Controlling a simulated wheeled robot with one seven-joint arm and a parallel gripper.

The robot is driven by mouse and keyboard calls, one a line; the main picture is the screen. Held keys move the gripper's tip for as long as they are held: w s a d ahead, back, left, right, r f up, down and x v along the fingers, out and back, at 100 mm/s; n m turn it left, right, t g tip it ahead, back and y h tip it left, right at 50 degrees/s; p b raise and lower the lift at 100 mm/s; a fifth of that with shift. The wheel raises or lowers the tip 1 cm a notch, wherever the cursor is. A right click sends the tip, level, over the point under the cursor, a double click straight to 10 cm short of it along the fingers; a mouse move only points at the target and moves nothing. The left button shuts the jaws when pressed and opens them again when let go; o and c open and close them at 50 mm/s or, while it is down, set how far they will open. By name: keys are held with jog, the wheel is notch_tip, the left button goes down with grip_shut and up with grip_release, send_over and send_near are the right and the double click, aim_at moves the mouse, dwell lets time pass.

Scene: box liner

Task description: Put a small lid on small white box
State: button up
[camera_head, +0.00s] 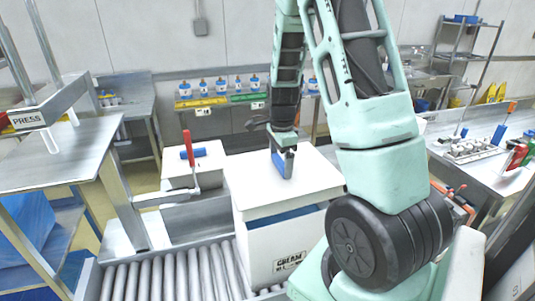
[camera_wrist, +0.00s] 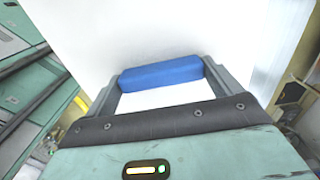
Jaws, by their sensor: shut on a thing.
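My gripper (camera_head: 283,150) is shut on the blue handle (camera_wrist: 162,73) of a flat white lid (camera_head: 312,172). The lid lies over a white box (camera_head: 262,257) with a black printed label, standing by the roller conveyor. A strip of blue shows between the lid's front edge and the box's front wall, so a gap shows there. I cannot tell whether the lid touches the box elsewhere. The lid's right part is hidden by my arm. In the wrist view the white lid surface (camera_wrist: 90,35) fills the space beyond my fingers.
Conveyor rollers (camera_head: 165,275) run in front. A metal table with a press (camera_head: 45,112) is at left. A cluttered workbench (camera_head: 470,148) is at right.

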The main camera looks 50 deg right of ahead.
jog(key=shift+f+b, duration=4.05)
jog(key=shift+f, duration=1)
jog(key=shift+r+p, duration=0.1)
jog(key=shift+p, duration=0.2)
jog(key=o, duration=0.8)
notch_tip(320, 180, up, 9)
jog(key=p, duration=0.8)
jog(key=shift+a, duration=0.15)
